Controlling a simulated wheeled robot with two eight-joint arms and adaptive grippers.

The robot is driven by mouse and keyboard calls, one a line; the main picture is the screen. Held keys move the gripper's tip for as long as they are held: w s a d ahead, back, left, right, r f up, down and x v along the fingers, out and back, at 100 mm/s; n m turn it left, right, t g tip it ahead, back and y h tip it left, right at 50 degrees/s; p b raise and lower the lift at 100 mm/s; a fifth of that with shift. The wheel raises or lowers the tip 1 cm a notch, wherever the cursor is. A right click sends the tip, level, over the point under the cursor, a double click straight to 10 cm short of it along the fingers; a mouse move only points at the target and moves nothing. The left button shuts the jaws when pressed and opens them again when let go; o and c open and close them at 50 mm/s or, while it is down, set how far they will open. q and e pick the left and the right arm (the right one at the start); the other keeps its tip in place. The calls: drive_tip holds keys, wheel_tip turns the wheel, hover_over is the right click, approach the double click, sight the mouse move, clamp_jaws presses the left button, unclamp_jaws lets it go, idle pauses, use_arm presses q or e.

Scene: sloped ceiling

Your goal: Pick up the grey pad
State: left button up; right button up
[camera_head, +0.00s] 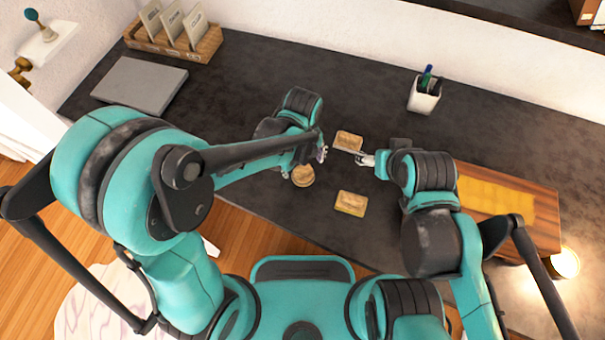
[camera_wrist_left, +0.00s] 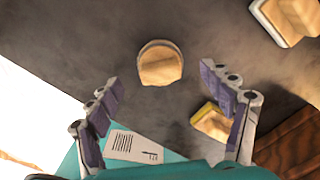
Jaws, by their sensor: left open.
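Three small tan-topped pads lie on the dark desk in the head view: a round one (camera_head: 303,176), a pale-rimmed rectangular one (camera_head: 348,141) and a yellow-edged one (camera_head: 351,204). Which is the grey pad is not clear from colour. My left gripper (camera_head: 322,153) is open and empty above the desk, close to the round pad. In the left wrist view the round pad (camera_wrist_left: 160,63) shows beyond and between the open fingers (camera_wrist_left: 160,78). The yellow-edged pad (camera_wrist_left: 212,122) is partly behind the right finger; the pale-rimmed pad (camera_wrist_left: 287,20) is upper right. My right gripper (camera_head: 364,159) is beside the pale-rimmed pad.
A flat grey slab (camera_head: 139,82) lies at the desk's left, near a wooden rack (camera_head: 205,50) with cards. A white pen cup (camera_head: 424,97) stands at the back. A wooden board (camera_head: 540,215) and a lit lamp (camera_head: 566,262) are at right. The desk between is clear.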

sight(303, 170)
use_arm(q)
wheel_tip(303, 170, down, 4)
drive_tip(key=shift+s+b, duration=0.1)
drive_tip(key=shift+b, duration=0.75)
drive_tip(key=shift+c, duration=1.3)
drive_tip(key=c, duration=1.1)
drive_tip(key=shift+c, duration=0.2)
drive_tip(key=shift+r, duration=0.1)
wheel_tip(303, 170, up, 5)
drive_tip(key=p, duration=0.4)
drive_tip(key=s+d+r+p, duration=0.4)
drive_tip(key=s+d+r, duration=0.2)
drive_tip(key=s, duration=0.3)
drive_tip(key=shift+d+p, duration=0.35)
drive_tip(key=shift+d, duration=0.55)
